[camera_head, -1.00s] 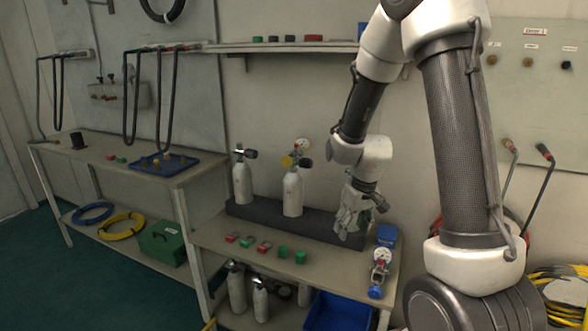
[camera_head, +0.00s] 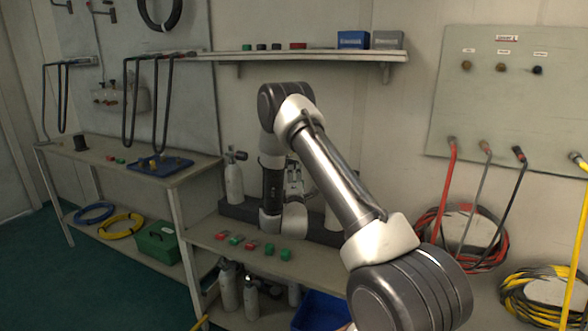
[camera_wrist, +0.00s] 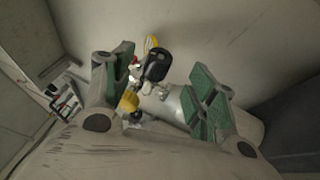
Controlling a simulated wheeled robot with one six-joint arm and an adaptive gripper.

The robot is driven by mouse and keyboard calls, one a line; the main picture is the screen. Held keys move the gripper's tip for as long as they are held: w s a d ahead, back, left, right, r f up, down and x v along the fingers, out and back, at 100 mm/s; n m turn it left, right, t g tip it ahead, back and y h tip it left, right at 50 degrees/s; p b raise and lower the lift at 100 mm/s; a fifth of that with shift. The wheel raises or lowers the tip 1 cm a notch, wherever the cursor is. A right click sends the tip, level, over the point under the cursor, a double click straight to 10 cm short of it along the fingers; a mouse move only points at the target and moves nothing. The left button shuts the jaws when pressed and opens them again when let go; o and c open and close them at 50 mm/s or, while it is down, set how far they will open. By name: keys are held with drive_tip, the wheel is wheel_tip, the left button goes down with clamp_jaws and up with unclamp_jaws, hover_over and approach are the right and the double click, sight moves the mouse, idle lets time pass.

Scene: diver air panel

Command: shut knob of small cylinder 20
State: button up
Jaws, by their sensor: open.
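In the wrist view a pale small cylinder (camera_wrist: 172,104) stands below the jaws, with a black valve knob (camera_wrist: 157,64) on top and yellow regulator parts (camera_wrist: 128,101) beside it. No number is readable, so I cannot tell whether it is cylinder 20. My gripper (camera_wrist: 162,88) is open, its green-padded fingers on either side of the knob and valve with gaps between. In the head view my gripper (camera_head: 294,184) is partly hidden by my arm, over the middle of the dark rack (camera_head: 312,229). The cylinder under it is mostly hidden there.
Another cylinder with a black knob (camera_head: 234,182) stands at the rack's left end. A pale cylinder (camera_head: 331,215) is partly covered by my arm at right. Red and green blocks (camera_head: 252,245) lie on the bench front. A shelf (camera_head: 300,56) runs above.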

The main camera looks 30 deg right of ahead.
drive_tip(key=x, duration=0.7)
drive_tip(key=c, duration=1)
